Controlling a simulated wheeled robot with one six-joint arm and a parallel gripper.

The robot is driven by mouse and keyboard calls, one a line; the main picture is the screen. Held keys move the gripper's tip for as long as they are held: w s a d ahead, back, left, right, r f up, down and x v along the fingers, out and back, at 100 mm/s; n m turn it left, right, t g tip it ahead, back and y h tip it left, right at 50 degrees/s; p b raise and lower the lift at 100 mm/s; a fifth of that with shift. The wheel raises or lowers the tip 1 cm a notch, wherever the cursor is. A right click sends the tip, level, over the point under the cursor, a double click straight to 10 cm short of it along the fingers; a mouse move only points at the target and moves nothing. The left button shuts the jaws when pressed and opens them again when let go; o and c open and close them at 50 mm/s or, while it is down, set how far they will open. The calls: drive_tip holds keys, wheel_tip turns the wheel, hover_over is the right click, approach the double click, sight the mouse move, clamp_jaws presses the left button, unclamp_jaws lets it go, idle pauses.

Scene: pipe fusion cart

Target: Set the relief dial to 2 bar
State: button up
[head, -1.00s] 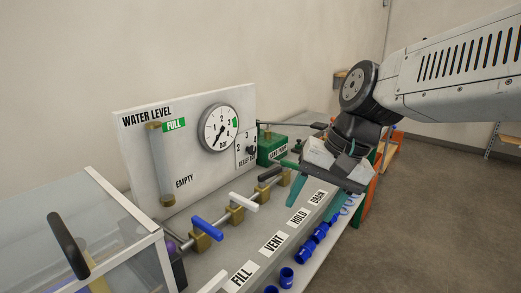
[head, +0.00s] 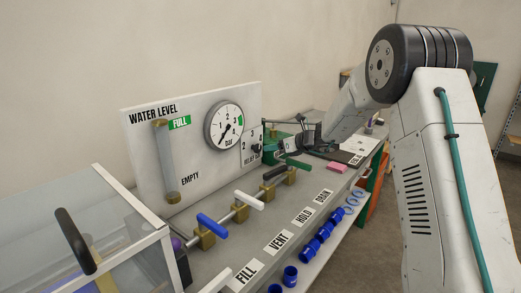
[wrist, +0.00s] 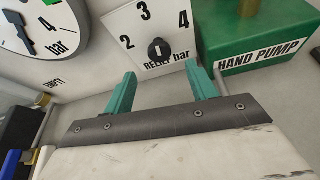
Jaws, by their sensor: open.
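The relief dial's black knob (wrist: 158,50) sits on a white plate marked 2, 3, 4 and "RELIEF bar". Its white mark stands nearly upright in the wrist view, roughly toward the 3; the exact setting is hard to read. In the head view the relief plate (head: 249,143) is partly covered by my gripper. My gripper (wrist: 160,85) is open and empty, with its two teal fingers apart. In the wrist view they lie below and on either side of the knob, apart from it. The gripper also shows in the head view (head: 283,150), in front of the plate.
A round pressure gauge (head: 223,126) is left of the dial. The green hand pump (wrist: 255,35) stands close on the right. Valve handles, including a blue one (head: 212,225) and a white one (head: 249,200), line the bench. A clear-sided box (head: 70,235) is at front left.

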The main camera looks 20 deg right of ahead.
sight(258, 150)
drive_tip(key=x, duration=0.7)
drive_tip(key=shift+w+a+f, duration=0.1)
drive_tip(key=shift+w+a, duration=0.1)
drive_tip(key=c, duration=1)
drive_tip(key=n+t+h, duration=0.1)
drive_tip(key=n, duration=0.1)
drive_tip(key=n+t+h, duration=0.1)
drive_tip(key=n, duration=0.1)
drive_tip(key=shift+s+a+f+n+h, duration=0.15)
drive_tip(key=shift+s+n+h, duration=0.05)
drive_tip(key=shift+n+h, duration=0.1)
drive_tip(key=n+t+h, duration=0.1)
drive_tip(key=n, duration=0.1)
drive_tip(key=n+t, duration=0.1)
drive_tip(key=n, duration=0.1)
drive_tip(key=shift+f+n+h, duration=0.15)
drive_tip(key=shift+n+h, duration=0.25)
drive_tip(key=shift+a+t, duration=0.1)
drive_tip(key=shift+t, duration=0.2)
